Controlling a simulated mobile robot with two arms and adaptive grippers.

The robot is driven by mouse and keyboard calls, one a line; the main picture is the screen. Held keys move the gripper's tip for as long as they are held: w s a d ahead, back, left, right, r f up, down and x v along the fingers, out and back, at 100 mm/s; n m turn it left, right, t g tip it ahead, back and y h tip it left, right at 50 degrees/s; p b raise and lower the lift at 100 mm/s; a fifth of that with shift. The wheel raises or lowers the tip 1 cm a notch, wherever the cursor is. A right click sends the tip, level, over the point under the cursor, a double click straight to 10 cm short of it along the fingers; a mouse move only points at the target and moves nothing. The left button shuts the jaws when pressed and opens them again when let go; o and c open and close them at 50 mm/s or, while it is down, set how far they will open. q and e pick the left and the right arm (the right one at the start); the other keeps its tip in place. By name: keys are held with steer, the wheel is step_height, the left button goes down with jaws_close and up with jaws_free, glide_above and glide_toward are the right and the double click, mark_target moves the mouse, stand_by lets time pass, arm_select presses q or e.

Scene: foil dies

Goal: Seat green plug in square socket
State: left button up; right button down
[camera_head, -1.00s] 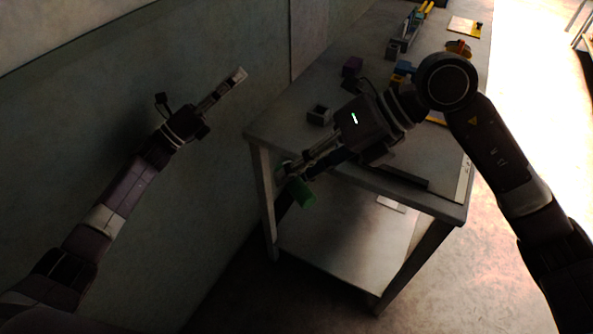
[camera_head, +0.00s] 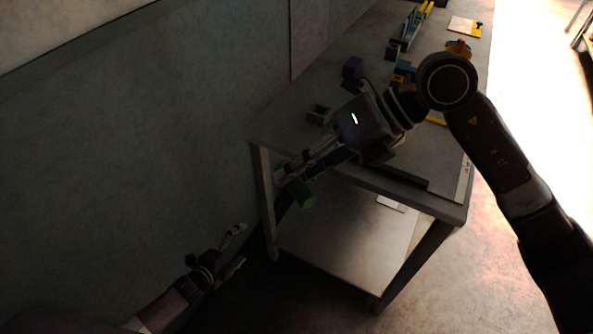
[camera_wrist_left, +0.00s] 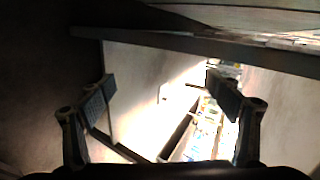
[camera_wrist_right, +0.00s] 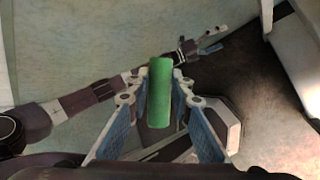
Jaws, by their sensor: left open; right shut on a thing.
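The green plug (camera_head: 303,195) is a green cylinder, held out past the table's near left corner in the head view. My right gripper (camera_head: 290,174) is shut on it. In the right wrist view the plug (camera_wrist_right: 160,95) lies lengthwise between the fingertips. A small grey block with a square opening (camera_head: 319,115) stands on the table near its left edge; it looks like the square socket, and its inside is too dark to read. My left gripper (camera_head: 238,246) is open and empty, low beside the wall, left of the table and apart from the plug.
The grey table (camera_head: 285,121) has a lower shelf (camera_head: 330,245). A dark bar (camera_head: 402,178) lies along the near edge. The wall (camera_head: 130,150) runs close along the left.

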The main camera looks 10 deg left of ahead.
arm_select(q)
steer(key=s+a+f+n+g+y, duration=0.25)
steer(key=s+f+n+g, duration=0.45)
steer(key=s+f, duration=0.95)
steer(key=s+d+f+n+g, duration=0.1)
steer(key=s+n, duration=0.4)
steer(key=s, duration=0.8)
steer(key=s+d+f+n+g+y, duration=0.1)
steer(key=s+f+n, duration=0.4)
steer(key=s, duration=0.8)
steer(key=d+g, duration=0.1)
steer(key=d, duration=0.1)
steer(key=shift+s+d+n, duration=0.15)
steer(key=shift+d+n, duration=0.2)
steer(key=shift+n, duration=0.05)
arm_select(e)
steer(key=w+d+r+m+t+h, duration=0.2)
steer(key=w+d+m+t+h, duration=0.1)
steer(key=d+m, duration=0.3)
steer(key=w+d+r+m+t+h, duration=0.2)
steer(key=d+m+t+h, duration=0.1)
steer(key=d+m, duration=0.4)
steer(key=w+d+r+m+t+h, duration=0.2)
steer(key=d+m+t, duration=0.3)
steer(key=d, duration=0.7)
steer(key=shift+w+r+m+h, duration=0.15)
steer(key=shift+w+m+h, duration=0.45)
steer(key=shift+w+m, duration=0.4)
